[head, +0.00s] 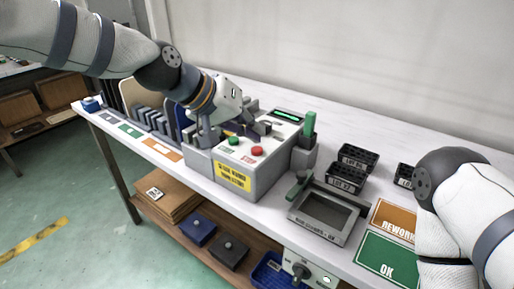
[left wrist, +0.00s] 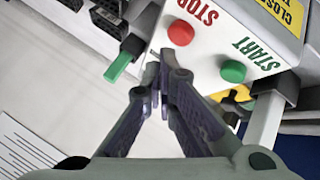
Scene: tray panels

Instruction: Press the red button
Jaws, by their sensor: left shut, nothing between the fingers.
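The red button (head: 257,151) is on the top of a grey control box (head: 262,178). In the left wrist view the red button (left wrist: 181,33) is beside the word STOP, just beyond my fingertips. A green button (head: 234,140) is beside it; in the left wrist view the green button (left wrist: 233,71) is marked START. My left gripper (head: 264,129) is shut and empty, over the box's top behind the buttons. In its wrist view its fingertips (left wrist: 163,58) appear close to the red button but do not cover it. My right gripper is out of view.
A green handle (head: 309,123) stands upright right of the box. A grey tray frame (head: 328,214), black bins (head: 346,179) and orange REWORK (head: 393,220) and green OK (head: 387,258) panels lie to the right. Upright grey plates (head: 152,119) stand to the left.

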